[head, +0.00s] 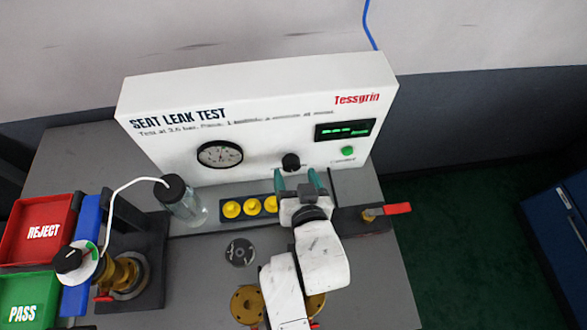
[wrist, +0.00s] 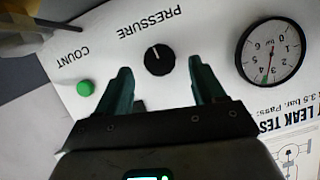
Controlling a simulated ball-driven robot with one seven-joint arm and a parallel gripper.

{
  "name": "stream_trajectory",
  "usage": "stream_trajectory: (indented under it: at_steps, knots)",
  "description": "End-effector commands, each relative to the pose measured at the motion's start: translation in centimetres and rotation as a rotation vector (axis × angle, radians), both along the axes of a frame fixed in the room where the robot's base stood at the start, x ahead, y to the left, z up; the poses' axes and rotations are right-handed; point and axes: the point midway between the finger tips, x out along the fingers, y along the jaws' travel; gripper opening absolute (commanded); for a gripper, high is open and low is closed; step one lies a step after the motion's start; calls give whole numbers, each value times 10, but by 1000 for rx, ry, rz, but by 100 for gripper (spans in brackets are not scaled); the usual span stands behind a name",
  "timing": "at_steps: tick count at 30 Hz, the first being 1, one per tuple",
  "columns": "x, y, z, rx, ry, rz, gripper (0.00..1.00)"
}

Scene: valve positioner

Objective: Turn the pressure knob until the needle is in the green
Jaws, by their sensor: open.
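The black pressure knob (head: 291,161) is on the white test panel's front. In the wrist view, the knob (wrist: 160,60) has a white mark and shows upside down below the word PRESSURE. My gripper (head: 299,176) is open, its two teal fingers pointing at the panel. In the wrist view, my gripper (wrist: 160,68) has one finger on each side of the knob, with clear gaps. The round gauge (head: 220,155) sits left of the knob; in the wrist view, the gauge (wrist: 270,50) has a green mark near its lower edge.
A green button (head: 347,151) and a lit display (head: 344,130) are right of the knob. Yellow parts (head: 251,206), a bottle (head: 185,205) and a red-handled valve (head: 388,210) stand near the panel. Red (head: 40,230) and green (head: 28,300) trays are at left.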

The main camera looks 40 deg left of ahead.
Motion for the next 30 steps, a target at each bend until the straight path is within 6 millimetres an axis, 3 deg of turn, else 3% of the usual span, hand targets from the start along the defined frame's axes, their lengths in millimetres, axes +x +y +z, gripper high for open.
stream_trajectory:
  at_steps: [9,30]
  knots:
    - [-19,-27,13,1,1,-2,69]
    - [-20,-29,14,0,1,-1,69]
